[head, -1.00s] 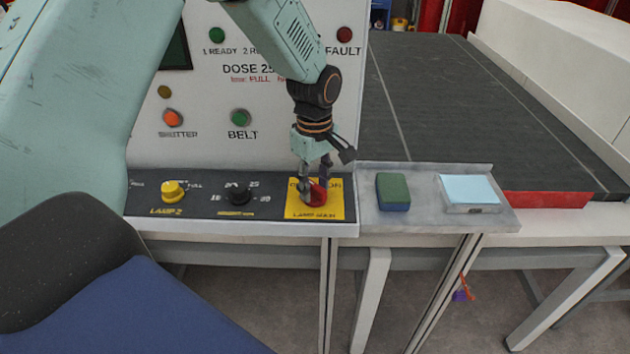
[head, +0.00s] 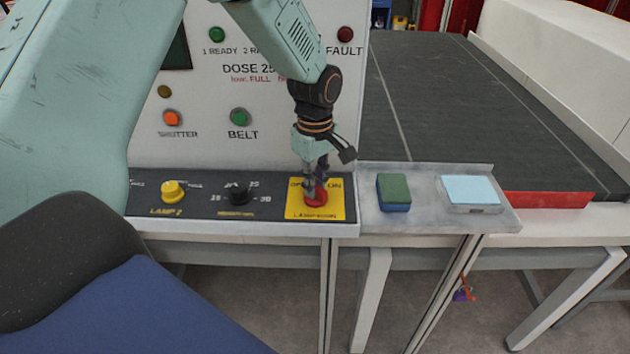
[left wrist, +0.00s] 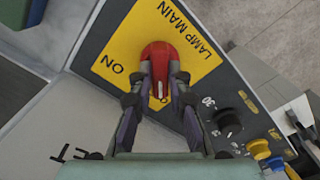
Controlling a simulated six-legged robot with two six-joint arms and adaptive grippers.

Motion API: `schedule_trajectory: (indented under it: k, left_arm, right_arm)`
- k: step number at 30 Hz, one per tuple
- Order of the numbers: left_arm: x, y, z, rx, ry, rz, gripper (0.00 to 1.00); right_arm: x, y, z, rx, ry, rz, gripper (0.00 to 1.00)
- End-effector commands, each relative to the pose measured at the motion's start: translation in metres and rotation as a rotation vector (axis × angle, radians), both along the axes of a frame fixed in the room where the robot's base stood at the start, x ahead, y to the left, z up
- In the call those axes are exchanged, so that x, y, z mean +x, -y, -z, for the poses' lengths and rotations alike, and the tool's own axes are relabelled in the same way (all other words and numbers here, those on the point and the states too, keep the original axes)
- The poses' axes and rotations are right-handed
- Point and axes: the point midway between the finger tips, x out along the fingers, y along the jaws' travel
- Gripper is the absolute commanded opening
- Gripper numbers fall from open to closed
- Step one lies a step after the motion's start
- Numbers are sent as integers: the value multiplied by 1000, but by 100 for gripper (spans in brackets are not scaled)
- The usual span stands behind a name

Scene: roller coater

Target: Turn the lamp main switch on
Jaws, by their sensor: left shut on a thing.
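The lamp main switch (head: 316,199) is a red rotary knob on a yellow plate (head: 332,211) marked LAMP MAIN, at the right end of the black control strip. My left gripper (head: 316,187) comes down on it from above, its fingers shut on the knob. In the left wrist view the red knob (left wrist: 159,60) sits between the two fingertips (left wrist: 159,90). The word ON is readable beside the knob there; the other label is partly hidden by a finger. My right gripper is not in view.
Left of the plate are a black knob (head: 238,194) and a yellow LAMP 2 knob (head: 173,191). To the right, a green and blue block (head: 393,192) and a light-blue-topped block (head: 469,191) lie on a grey shelf. A dark conveyor belt (head: 470,110) stretches behind.

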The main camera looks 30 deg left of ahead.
Motion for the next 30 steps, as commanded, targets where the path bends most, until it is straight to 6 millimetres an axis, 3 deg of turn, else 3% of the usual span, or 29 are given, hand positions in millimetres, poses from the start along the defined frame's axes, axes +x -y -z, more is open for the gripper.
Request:
schedule_trajectory:
  k: [11, 30]
  left_arm:
    - [-1, 0, -3, -1, -3, 223, 0]
    - [-1, 0, -1, -1, -3, 832, 0]
  right_arm:
    - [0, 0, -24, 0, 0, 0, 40]
    - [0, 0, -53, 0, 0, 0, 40]
